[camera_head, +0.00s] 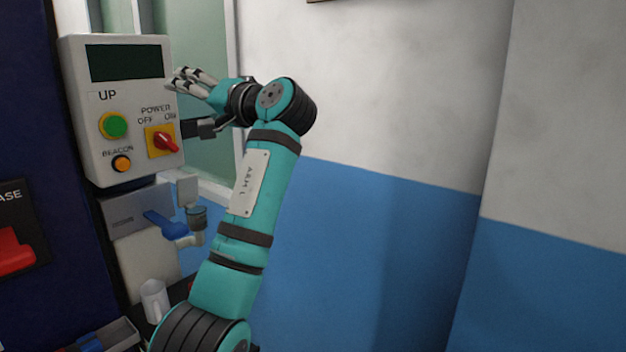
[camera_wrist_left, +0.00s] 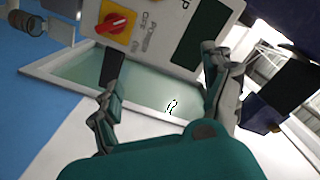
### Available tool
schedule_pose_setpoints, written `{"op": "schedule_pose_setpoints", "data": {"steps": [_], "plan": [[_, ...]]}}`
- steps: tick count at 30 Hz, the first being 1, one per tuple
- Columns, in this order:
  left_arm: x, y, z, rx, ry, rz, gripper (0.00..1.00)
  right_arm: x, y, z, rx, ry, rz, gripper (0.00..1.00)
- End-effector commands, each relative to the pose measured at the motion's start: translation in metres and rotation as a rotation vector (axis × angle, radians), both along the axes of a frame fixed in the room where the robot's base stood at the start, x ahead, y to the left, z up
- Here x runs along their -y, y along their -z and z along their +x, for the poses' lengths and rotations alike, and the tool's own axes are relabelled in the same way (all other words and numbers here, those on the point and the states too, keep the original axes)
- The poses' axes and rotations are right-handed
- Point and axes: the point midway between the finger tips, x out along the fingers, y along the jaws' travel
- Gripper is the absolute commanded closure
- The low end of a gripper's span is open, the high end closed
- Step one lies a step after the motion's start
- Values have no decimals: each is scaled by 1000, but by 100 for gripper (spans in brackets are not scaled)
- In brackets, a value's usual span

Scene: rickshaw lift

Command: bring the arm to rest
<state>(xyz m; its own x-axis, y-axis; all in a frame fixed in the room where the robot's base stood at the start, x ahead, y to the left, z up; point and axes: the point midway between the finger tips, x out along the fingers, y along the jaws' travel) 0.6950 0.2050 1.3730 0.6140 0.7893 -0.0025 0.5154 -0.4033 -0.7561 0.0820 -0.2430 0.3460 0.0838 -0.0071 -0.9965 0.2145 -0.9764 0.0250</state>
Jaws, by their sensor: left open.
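My left arm rises from the bottom of the head view, marked ARM L, and bends left at the top. My left gripper (camera_head: 192,80) is beside the right edge of the control box, near its dark screen. In the left wrist view the left gripper (camera_wrist_left: 165,95) has its fingers spread wide with nothing between them. The grey control box (camera_head: 122,110) has a green UP button (camera_head: 114,125), a red power knob (camera_head: 164,141) on a yellow plate and an orange beacon button (camera_head: 121,163). The red knob also shows in the left wrist view (camera_wrist_left: 116,22). My right gripper is not in view.
A grey tray (camera_head: 118,336) is at the bottom left. A red handle (camera_head: 14,252) is at the left edge. The white-and-blue wall (camera_head: 400,120) on the right is bare.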

Motion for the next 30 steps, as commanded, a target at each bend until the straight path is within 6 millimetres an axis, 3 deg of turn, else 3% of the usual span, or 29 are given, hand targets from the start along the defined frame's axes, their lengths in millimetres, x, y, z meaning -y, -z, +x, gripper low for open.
{"op": "schedule_pose_setpoints", "data": {"steps": [11,17,20,23,25,30], "plan": [[1,51,29,-74,54,8,17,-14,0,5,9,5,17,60],[3,104,53,-144,108,6,17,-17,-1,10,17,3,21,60],[4,140,65,-189,144,3,17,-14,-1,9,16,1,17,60],[5,188,78,-246,186,-6,17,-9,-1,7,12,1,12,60],[7,230,86,-294,223,-18,17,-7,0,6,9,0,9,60],[11,360,94,-431,330,-75,17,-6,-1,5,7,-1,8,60]]}}
